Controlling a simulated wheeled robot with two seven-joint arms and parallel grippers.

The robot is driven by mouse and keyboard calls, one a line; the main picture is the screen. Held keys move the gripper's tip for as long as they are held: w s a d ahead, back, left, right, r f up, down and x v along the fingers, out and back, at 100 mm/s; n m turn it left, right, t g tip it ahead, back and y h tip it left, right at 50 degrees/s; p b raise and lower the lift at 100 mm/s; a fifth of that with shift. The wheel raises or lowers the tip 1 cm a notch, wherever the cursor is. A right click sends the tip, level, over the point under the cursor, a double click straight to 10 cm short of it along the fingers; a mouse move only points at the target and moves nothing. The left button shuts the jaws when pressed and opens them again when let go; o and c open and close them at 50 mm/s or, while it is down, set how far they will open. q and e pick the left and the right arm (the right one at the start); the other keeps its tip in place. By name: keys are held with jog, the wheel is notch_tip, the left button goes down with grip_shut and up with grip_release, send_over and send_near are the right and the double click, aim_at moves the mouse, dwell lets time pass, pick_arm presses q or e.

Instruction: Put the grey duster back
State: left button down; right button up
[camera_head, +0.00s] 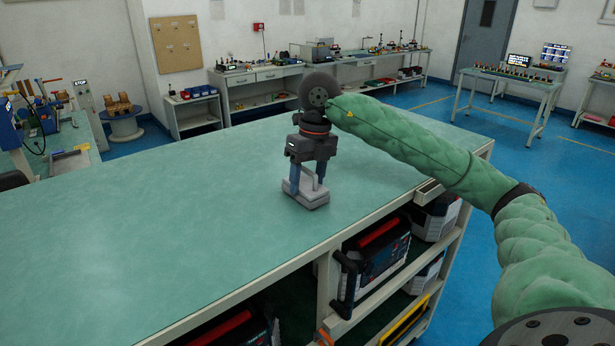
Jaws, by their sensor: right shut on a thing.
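The grey duster (306,195) is a pale grey block with a raised handle, near the right part of the green tabletop (150,230). My right gripper (308,178) points down over it from above and is shut on its handle. The duster looks upright with its base on or just above the tabletop; I cannot tell if it touches. My right arm comes in from the right in a green padded sleeve. My left gripper is not in view.
The tabletop around the duster is bare. Under its front right edge, shelves hold dark cases with red parts (379,255). Benches with equipment (300,75) line the back wall, and another table (510,78) stands far right. Blue floor (560,170) lies to the right.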

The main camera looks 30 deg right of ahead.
aim_at(311, 181)
jog(key=shift+f, duration=0.1)
jog(key=o, duration=1)
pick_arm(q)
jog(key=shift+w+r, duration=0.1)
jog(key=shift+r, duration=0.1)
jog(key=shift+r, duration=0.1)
pick_arm(e)
jog(key=shift+d+r+b, duration=0.1)
jog(key=shift+r+b, duration=0.2)
jog(key=shift+r, duration=0.4)
jog(key=r, duration=0.3)
jog(key=d+r+b, duration=0.1)
jog(key=r, duration=0.1)
jog(key=shift+r, duration=0.15)
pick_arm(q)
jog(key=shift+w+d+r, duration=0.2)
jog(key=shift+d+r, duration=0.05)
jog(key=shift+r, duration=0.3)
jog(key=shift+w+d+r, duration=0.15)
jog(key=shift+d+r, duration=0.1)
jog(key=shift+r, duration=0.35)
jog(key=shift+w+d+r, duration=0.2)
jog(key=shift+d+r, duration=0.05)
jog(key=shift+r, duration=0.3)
pick_arm(e)
jog(key=shift+w+d+r, duration=0.1)
jog(key=shift+d+r, duration=0.1)
jog(key=shift+r, duration=1.15)
jog(key=shift+d+r, duration=0.15)
jog(key=shift+r, duration=1.15)
